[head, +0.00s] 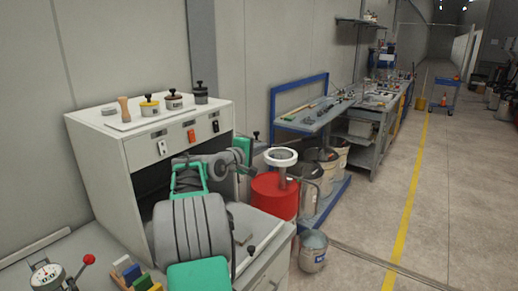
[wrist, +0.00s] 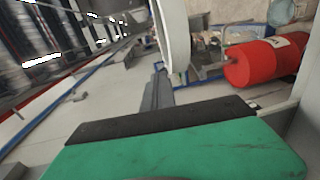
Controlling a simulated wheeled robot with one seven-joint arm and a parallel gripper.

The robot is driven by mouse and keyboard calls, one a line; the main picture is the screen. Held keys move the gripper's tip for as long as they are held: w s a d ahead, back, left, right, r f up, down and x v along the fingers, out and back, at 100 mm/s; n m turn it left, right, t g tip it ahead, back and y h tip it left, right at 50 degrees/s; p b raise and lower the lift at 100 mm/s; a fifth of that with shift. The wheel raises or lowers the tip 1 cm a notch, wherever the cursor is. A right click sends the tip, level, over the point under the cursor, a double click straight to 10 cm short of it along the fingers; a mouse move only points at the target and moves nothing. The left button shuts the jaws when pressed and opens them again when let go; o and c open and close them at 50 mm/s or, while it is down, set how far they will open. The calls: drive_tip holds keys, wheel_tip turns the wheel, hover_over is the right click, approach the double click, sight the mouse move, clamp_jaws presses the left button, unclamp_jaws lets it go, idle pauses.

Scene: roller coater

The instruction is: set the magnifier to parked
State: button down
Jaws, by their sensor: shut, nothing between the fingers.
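The magnifier (head: 283,157) shows in the head view as a white ring on a short pale post, in front of the red drum. Its ring looks roughly level. In the wrist view a curved white rim (wrist: 176,35), apparently the magnifier's, rises just right of my fingertips. My gripper (wrist: 158,74) is shut and empty, its dark fingers pressed together. The fingers look very close to the rim; I cannot tell whether they touch it. In the head view my arm reaches toward the magnifier from the left, and its fingers are hard to make out.
A white cabinet (head: 92,152) with switches and several knobbed pots stands at the left. The red drum (head: 273,197) stands behind the magnifier, with bins beside it. A grey bucket (head: 313,252) is on the floor. A dial gauge (head: 47,276) sits at the lower left.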

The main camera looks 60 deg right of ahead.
drive_tip(key=d, duration=0.1)
drive_tip(key=s+d+p, duration=0.1)
drive_tip(key=shift+s+d, duration=0.15)
drive_tip(key=shift+d, duration=0.25)
drive_tip(key=shift+a+r, duration=0.1)
drive_tip(key=shift+r, duration=0.05)
drive_tip(key=shift+a, duration=0.15)
drive_tip(key=a+r+b, duration=0.1)
drive_tip(key=a+b, duration=0.3)
drive_tip(key=a, duration=0.9)
drive_tip(key=shift+a+r, duration=0.15)
drive_tip(key=shift+a, duration=0.25)
